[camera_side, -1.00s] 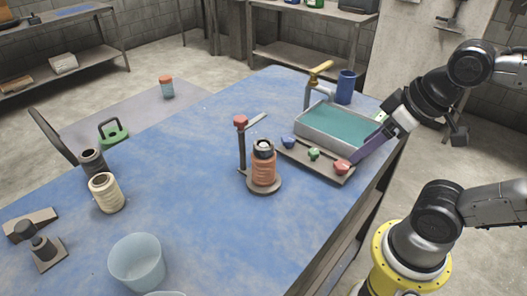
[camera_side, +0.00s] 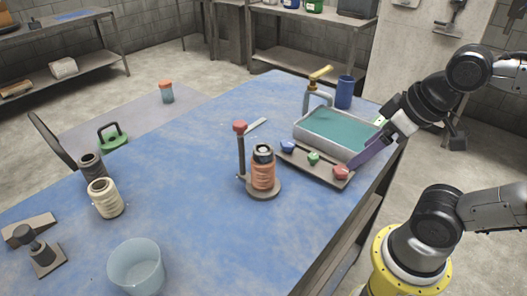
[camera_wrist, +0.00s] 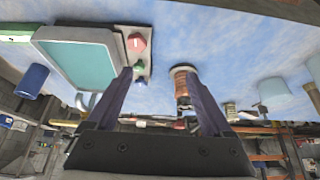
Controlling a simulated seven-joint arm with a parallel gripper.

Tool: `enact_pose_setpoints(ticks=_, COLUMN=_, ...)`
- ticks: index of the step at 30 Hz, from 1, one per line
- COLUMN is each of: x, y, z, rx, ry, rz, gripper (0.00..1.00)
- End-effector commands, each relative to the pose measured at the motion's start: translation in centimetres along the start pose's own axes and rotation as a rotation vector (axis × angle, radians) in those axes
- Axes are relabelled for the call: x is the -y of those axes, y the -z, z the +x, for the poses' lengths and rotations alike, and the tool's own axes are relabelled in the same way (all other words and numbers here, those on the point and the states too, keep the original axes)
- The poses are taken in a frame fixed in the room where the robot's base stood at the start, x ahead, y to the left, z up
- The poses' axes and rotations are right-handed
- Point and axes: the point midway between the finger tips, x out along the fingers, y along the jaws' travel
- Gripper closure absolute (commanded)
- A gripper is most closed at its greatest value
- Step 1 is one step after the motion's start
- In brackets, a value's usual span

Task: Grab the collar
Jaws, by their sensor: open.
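An orange ribbed tube (camera_side: 263,175) stands upright on a round grey base with a post beside it. A dark ring (camera_side: 263,153) around its top looks like the collar, with a pale centre; I cannot be certain that it is the collar. In the wrist view the orange tube (camera_wrist: 181,82) shows between my fingers, towards the right one, and farther off. My gripper (camera_side: 362,156) has purple fingers and is at the right table edge, by the red knob, apart from the tube. In the wrist view my gripper (camera_wrist: 158,78) is open and empty.
A plate with a red knob (camera_side: 341,172), a green knob (camera_side: 313,158) and a blue knob (camera_side: 288,146) lies between tube and gripper. Behind it are a teal tray (camera_side: 304,133), a tap and a blue cup (camera_side: 344,92). A red-topped post (camera_side: 240,150) stands left of the tube.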

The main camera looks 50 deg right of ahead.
Motion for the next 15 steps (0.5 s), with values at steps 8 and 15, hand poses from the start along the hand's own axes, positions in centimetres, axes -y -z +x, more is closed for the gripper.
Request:
enact_pose_setpoints(ticks=8, x=0.0, y=0.0, z=0.0, rx=0.0, ry=0.0, rz=-0.002, gripper=0.12)
enact_pose_setpoints(ticks=15, x=0.0, y=-0.46, z=-0.55, rx=0.036, ry=0.004, rz=-0.234, gripper=0.12)
